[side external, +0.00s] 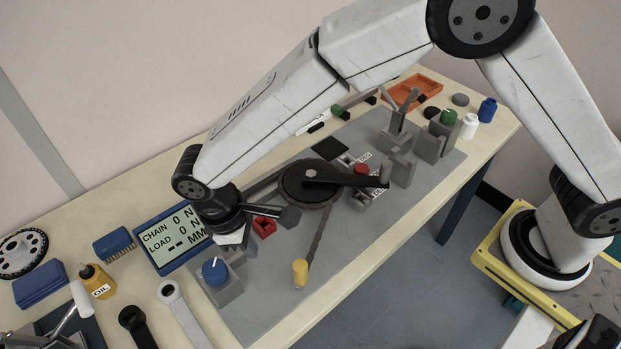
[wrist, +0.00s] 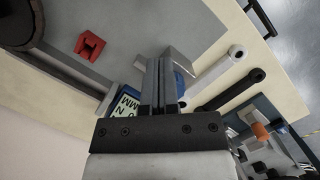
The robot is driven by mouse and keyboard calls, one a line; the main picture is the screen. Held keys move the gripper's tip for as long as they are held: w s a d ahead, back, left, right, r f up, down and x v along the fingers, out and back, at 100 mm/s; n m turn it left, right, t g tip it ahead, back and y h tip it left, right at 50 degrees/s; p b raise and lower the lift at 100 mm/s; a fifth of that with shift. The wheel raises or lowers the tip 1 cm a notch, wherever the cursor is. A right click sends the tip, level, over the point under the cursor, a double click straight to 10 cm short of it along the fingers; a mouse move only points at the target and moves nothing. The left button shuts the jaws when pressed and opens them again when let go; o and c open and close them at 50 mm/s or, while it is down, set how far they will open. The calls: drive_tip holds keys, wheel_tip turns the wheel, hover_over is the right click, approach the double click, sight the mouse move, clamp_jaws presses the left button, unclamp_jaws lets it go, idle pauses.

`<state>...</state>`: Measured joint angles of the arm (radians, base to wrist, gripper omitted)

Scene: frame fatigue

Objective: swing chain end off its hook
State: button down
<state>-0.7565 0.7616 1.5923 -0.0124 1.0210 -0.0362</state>
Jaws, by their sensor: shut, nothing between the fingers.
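A brown chain (side external: 318,236) runs from the dark round chainring (side external: 298,188) on the grey mat to a yellow cylinder (side external: 300,272) near the mat's front edge. Another dark strand leaves the chainring toward my gripper (side external: 230,240). In the wrist view the chainring (wrist: 18,22) shows at the upper left, with a dark strand (wrist: 62,66) running from it toward the fingers. My gripper (wrist: 158,62) is shut and empty, above the left part of the mat near the blue-knobbed grey block (side external: 222,288). I cannot make out a hook; the wrist hides part of that area.
A red bracket (side external: 263,227) lies close right of my gripper. A display reading CHAIN 0 N, LOAD MM (side external: 170,238) stands behind-left. Grey blocks (side external: 400,167) stand at the mat's right. The mat's front middle is mostly clear.

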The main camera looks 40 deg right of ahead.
drive_tip(key=shift+v, duration=1.8)
drive_tip(key=w+d+r+m+t+y, duration=0.2)
drive_tip(key=d+m, duration=0.3)
drive_tip(key=d, duration=1.3)
drive_tip(key=s+d+m+t, duration=0.1)
drive_tip(key=s+d+m, duration=0.1)
drive_tip(key=s+d, duration=0.2)
drive_tip(key=s+d+m+t, duration=0.1)
drive_tip(key=s+d, duration=0.3)
drive_tip(key=d, duration=0.6)
drive_tip(key=shift+m, duration=0.6)
drive_tip(key=shift+d+r, duration=0.15)
